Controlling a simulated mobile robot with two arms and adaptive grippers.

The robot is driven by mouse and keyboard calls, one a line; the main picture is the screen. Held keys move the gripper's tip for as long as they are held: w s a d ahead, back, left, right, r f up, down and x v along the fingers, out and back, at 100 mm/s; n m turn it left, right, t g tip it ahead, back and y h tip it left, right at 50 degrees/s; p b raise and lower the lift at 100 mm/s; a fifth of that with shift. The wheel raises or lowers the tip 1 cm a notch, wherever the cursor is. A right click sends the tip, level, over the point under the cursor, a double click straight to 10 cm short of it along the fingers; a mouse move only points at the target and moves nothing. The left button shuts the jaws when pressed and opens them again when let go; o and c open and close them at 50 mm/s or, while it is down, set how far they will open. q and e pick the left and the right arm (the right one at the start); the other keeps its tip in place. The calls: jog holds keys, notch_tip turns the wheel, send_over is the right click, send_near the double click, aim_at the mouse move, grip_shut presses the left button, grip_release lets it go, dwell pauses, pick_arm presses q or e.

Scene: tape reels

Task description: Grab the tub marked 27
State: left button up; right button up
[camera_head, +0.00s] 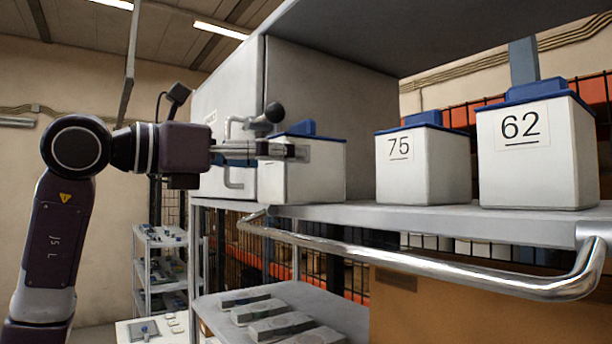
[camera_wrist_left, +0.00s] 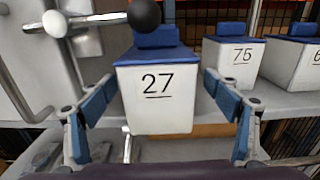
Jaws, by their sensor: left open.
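The tub marked 27 (camera_wrist_left: 157,100) is a white box with a blue lid and a raised blue grip on top. In the left wrist view it stands upright between the two fingers of my left gripper (camera_wrist_left: 160,125), which is open, with a gap on each side. In the head view the same tub (camera_head: 322,172) stands at the left end of the shelf. My left gripper (camera_head: 300,151) is at its front, hiding its label. My right gripper does not show in either view.
Tubs marked 75 (camera_head: 422,168) and 62 (camera_head: 535,150) stand to the right on the same shelf (camera_head: 450,218). A metal rail (camera_head: 420,268) runs along the shelf's front. A door handle with a dark knob (camera_head: 274,112) is close to my left gripper. A lower shelf holds several grey items.

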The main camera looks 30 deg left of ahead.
pick_arm(q)
jog(key=x, duration=0.1)
jog(key=p+x, duration=0.2)
jog(key=x, duration=0.1)
jog(key=shift+a+r, duration=0.1)
jog(key=shift+r, duration=0.2)
jog(key=shift+w+f, duration=0.15)
jog(key=shift+w, duration=0.45)
jog(key=shift+c, duration=0.7)
jog(key=shift+s, duration=0.1)
jog(key=c, duration=1)
jog(key=shift+c, duration=0.8)
